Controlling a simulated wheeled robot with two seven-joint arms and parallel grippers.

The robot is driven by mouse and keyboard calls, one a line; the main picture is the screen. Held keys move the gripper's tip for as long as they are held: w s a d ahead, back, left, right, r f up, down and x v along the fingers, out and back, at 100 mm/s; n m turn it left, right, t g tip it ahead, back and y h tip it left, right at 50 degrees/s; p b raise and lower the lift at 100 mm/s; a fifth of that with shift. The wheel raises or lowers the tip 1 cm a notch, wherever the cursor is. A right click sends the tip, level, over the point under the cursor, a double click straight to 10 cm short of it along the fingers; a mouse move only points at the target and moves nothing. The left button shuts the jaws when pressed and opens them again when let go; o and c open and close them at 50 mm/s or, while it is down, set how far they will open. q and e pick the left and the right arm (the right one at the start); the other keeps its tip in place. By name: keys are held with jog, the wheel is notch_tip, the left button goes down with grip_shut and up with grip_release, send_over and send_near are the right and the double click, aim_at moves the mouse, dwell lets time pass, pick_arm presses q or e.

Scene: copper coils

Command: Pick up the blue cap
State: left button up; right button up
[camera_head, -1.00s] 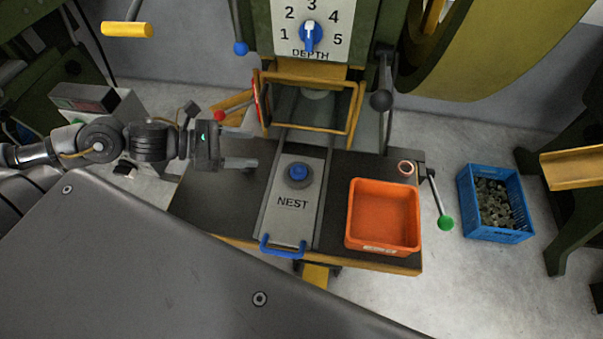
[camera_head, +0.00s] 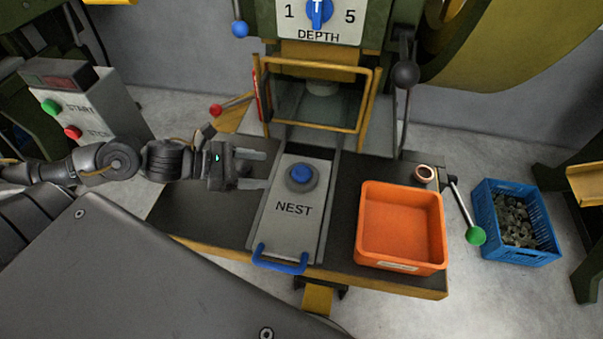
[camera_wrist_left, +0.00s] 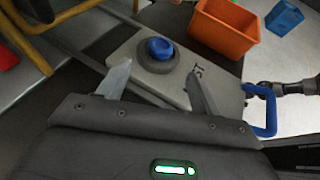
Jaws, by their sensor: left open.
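The blue cap (camera_head: 301,174) is a small round knob on a grey round base, on the grey plate marked NEST (camera_head: 288,230). In the left wrist view the cap (camera_wrist_left: 159,48) sits just beyond the fingertips, between their lines. My left gripper (camera_head: 266,169) is to the left of the cap, its two fingers apart and pointing at it, with nothing between them. In the left wrist view the left gripper (camera_wrist_left: 160,80) shows open too. A dark arm part, perhaps of my right arm, shows at the right edge there; no right gripper can be made out.
An orange bin (camera_head: 401,225) stands right of the plate, with a copper ring (camera_head: 425,172) behind it. A yellow guard frame (camera_head: 314,95) rises behind the cap. A blue crate (camera_head: 512,222) is on the floor at right. The plate has a blue handle (camera_head: 280,262) in front.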

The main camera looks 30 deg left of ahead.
aim_at(301, 171)
pick_arm(q)
jog(key=x, duration=0.3)
jog(key=shift+w+r, duration=0.1)
jog(key=shift+r, duration=0.05)
jog(key=shift+w+d+f, duration=0.25)
jog(key=shift+d+f, duration=0.05)
jog(key=shift+d, duration=0.2)
pick_arm(e)
jog(key=shift+s+d+f, duration=0.15)
jog(key=shift+s+d, duration=0.05)
jog(key=shift+s, duration=0.35)
pick_arm(q)
jog(key=shift+w+d+p, duration=0.1)
jog(key=shift+d+p, duration=0.05)
jog(key=shift+p, duration=0.15)
jog(key=x, duration=0.1)
jog(key=p+x, duration=0.1)
jog(key=x, duration=0.2)
jog(key=shift+w+d+r, duration=0.15)
jog(key=shift+r, duration=0.15)
jog(key=shift+w+d+f, duration=0.2)
jog(key=shift+d+f, duration=0.05)
pick_arm(e)
jog(key=s+d, duration=0.1)
jog(key=s+d+f, duration=0.1)
jog(key=s, duration=0.3)
jog(key=shift+d+f, duration=0.15)
jog(key=shift+d, duration=0.25)
